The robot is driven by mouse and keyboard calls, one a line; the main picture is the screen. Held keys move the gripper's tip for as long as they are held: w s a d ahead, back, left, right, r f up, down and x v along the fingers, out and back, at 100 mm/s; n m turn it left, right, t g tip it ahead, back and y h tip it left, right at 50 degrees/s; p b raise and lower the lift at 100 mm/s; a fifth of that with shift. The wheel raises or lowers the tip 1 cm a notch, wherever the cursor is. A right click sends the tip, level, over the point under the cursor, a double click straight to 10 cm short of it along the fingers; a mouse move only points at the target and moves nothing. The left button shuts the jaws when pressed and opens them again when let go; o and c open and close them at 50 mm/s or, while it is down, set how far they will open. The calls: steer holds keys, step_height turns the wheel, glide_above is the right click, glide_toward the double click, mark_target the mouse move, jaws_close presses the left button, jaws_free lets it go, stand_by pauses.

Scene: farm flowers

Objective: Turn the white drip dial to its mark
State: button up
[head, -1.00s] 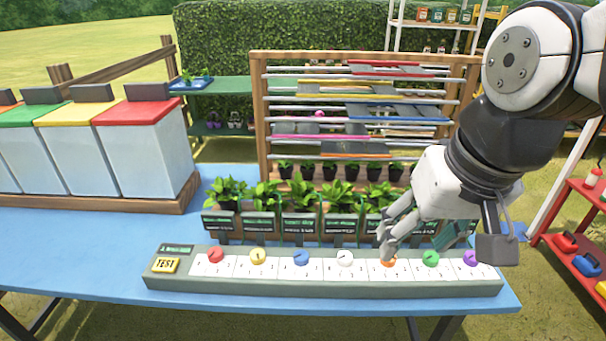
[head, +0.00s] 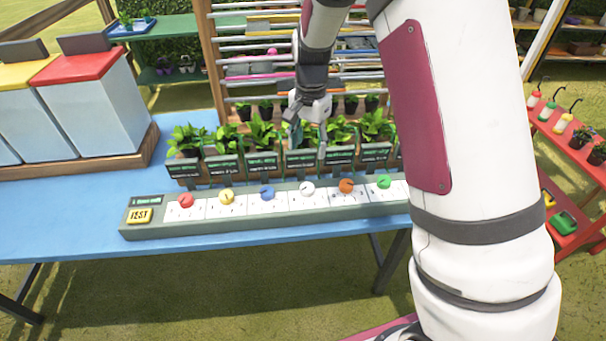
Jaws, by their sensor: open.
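The white drip dial (head: 307,188) sits on the long grey-green control box (head: 160,228), between the blue dial (head: 267,192) and the orange dial (head: 346,186). Its pointer and mark are too small to read. My gripper (head: 307,150) points down above and behind the white dial, in front of the potted plants, apart from the dial. It is open and holds nothing that I can see. My arm covers the right end of the box, so the purple dial is hidden.
Red (head: 186,200), yellow (head: 226,196) and green (head: 384,181) dials share the box, with a yellow TEST button (head: 139,215) at its left. Potted plants with small screens (head: 262,163) stand close behind.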

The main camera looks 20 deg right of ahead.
mark_target(307, 187)
steer(key=shift+m, duration=0.3)
steer(key=f, duration=0.5)
steer(key=f+p, duration=0.1)
steer(key=f, duration=0.9)
steer(key=shift+w+f, duration=0.4)
steer(key=c, duration=1.2)
steer(key=shift+o, duration=0.2)
